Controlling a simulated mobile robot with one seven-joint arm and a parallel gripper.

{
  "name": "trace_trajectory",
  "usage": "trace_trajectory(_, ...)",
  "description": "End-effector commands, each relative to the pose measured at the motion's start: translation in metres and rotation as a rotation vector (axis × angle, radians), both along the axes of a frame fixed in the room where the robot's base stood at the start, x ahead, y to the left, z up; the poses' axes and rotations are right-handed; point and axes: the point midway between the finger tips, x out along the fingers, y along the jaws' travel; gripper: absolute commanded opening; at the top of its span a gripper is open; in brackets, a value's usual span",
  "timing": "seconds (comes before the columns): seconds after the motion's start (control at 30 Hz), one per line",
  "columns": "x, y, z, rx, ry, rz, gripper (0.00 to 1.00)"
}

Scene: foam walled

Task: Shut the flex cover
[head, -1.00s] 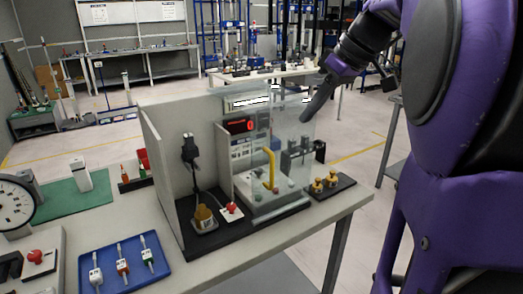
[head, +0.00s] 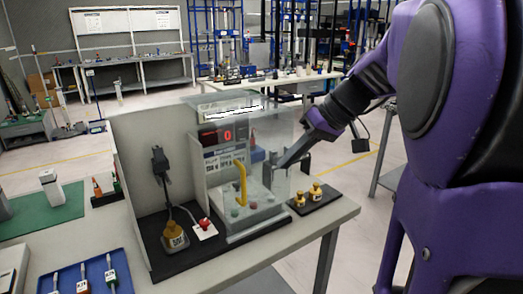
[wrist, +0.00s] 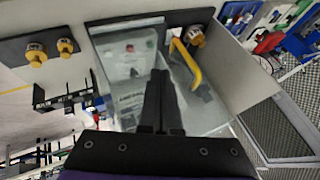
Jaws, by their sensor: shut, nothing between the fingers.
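The flex cover (head: 262,135) is a clear panel on the tester at the middle of the table in the head view. A yellow bar handle (head: 241,183) stands in front of the tester and also shows in the wrist view (wrist: 186,63). Through the clear panel I see the tester's bed with small buttons and a red "0" display (head: 222,135). I cannot tell how far the cover stands open. My gripper (head: 278,167) is shut and empty, at the cover's right side. In the wrist view its fingers (wrist: 158,82) overlap the clear panel; contact is unclear.
A grey wall panel (head: 135,165) stands left of the tester, with a black plug (head: 160,165) and a brass weight (head: 175,238). Two brass pieces on a black plate (head: 318,197) sit right of the tester. A blue tray (head: 75,270) lies front left.

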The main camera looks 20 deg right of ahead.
Motion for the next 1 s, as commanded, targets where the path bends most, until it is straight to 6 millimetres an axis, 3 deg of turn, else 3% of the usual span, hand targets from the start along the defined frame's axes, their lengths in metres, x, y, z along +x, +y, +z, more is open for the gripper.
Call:
trace_trajectory(0.23,0.016,0.028,-0.045,-0.001,0.003,0.003,0.00)
trace_trajectory(0.5,0.012,0.061,-0.039,-0.001,-0.002,0.002,0.00)
trace_trajectory(1.0,0.012,0.065,-0.039,-0.001,-0.001,0.000,0.00)
